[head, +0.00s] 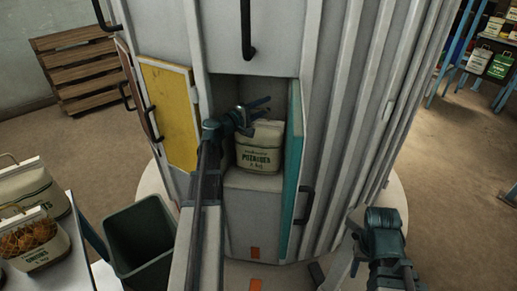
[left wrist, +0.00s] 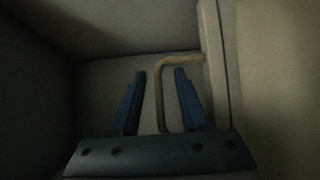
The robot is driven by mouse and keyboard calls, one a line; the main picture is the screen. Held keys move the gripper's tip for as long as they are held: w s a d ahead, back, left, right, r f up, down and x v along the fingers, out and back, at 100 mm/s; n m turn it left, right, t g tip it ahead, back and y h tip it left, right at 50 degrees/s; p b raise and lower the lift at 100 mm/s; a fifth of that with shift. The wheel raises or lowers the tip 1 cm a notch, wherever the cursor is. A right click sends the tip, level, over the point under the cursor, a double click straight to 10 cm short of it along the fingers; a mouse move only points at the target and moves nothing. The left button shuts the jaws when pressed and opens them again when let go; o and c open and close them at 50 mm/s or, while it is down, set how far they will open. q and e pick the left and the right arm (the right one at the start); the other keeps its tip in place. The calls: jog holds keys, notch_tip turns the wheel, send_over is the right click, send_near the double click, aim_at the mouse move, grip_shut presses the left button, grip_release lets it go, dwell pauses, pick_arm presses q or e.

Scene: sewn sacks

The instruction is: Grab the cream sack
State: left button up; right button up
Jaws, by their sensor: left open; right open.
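The cream sack (head: 259,155), with dark printed lettering, stands upright in an open compartment of the grey cabinet. My left gripper (head: 257,110) reaches into the compartment and is at the top of the sack, covering part of it. In the left wrist view my left gripper (left wrist: 160,73) is open. A tan looped handle (left wrist: 160,95) shows between its fingers, one leg between them and its top bending right past the right finger. I cannot tell whether a finger touches it. My right gripper (head: 384,218) is open and empty, outside the cabinet at lower right.
A teal door (head: 293,165) stands open right of the compartment, and a yellow panel (head: 169,112) is at its left. A green bin (head: 140,240) and a table with other sacks (head: 35,238) are at lower left. A wooden pallet (head: 80,68) leans behind.

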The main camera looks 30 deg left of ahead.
pick_arm(q)
jog(key=shift+w, duration=0.25)
jog(key=shift+s, duration=0.1)
jog(key=shift+c, duration=0.2)
grip_shut()
jog(key=shift+r, duration=0.1)
dwell(0.9)
